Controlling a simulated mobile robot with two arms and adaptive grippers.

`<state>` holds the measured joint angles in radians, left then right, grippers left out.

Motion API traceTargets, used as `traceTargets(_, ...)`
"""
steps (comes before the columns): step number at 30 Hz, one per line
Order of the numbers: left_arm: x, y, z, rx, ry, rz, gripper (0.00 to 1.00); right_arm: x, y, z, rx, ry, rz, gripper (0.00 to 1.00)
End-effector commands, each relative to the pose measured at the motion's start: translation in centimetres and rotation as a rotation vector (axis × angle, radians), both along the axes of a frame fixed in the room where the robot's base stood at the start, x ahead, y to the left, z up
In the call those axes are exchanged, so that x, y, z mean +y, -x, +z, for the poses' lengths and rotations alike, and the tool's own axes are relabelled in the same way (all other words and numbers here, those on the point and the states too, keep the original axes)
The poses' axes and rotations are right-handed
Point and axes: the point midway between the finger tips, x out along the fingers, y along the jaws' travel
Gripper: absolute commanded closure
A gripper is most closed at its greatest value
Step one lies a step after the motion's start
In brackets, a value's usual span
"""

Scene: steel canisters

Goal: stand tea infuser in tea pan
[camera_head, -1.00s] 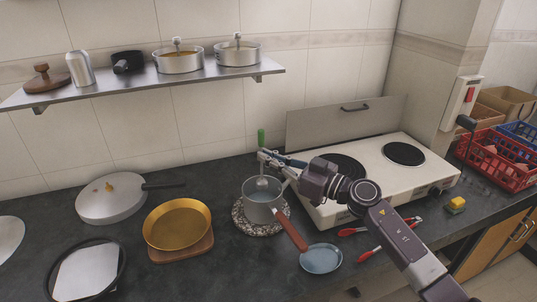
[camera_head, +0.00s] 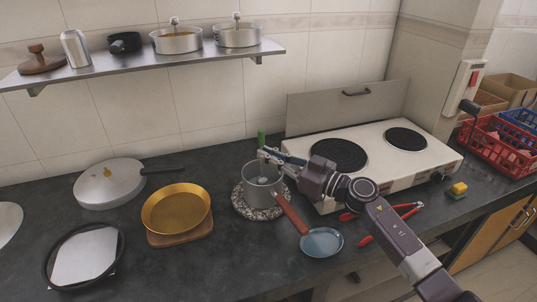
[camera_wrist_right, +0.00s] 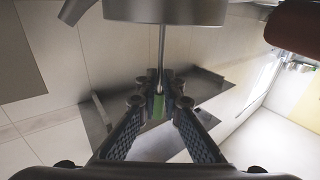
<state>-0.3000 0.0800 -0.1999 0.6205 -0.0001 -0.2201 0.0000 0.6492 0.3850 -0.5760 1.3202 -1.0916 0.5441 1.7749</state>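The tea pan (camera_head: 262,193) is a small grey saucepan with a red-brown handle (camera_head: 291,214), upright on a round speckled trivet (camera_head: 240,203). The tea infuser (camera_head: 262,179) has a thin upright metal stem, and its lower end is inside the pan. My right gripper (camera_head: 264,156) is just above the pan's rim. In the right wrist view the fingers (camera_wrist_right: 160,92) close in on both sides of the infuser's stem (camera_wrist_right: 162,45), and the pan (camera_wrist_right: 165,9) shows at the top edge. Whether the infuser touches the pan's bottom is hidden. My left gripper is out of view.
A white two-plate stove (camera_head: 375,152) is to the right. A gold pan (camera_head: 176,209) sits on a board at left. A blue-grey dish (camera_head: 322,243) and red-handled tools (camera_head: 395,222) lie in front.

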Motion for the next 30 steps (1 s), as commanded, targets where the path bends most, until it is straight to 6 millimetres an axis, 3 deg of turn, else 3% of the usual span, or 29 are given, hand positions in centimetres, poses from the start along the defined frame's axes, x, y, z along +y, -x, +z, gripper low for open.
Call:
traceTargets(4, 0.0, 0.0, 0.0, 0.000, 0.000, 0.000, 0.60, 0.0, 0.0, 0.0, -0.001, -0.001, 0.000, 0.75)
traceTargets(15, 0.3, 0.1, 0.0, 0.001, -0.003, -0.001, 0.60, -0.5, 0.3, -0.1, 0.000, 0.000, -0.001, 0.75)
traceTargets(30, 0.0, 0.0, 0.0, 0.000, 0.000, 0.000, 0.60, -8.1, 5.7, -0.6, 0.001, 0.002, -0.002, 0.75)
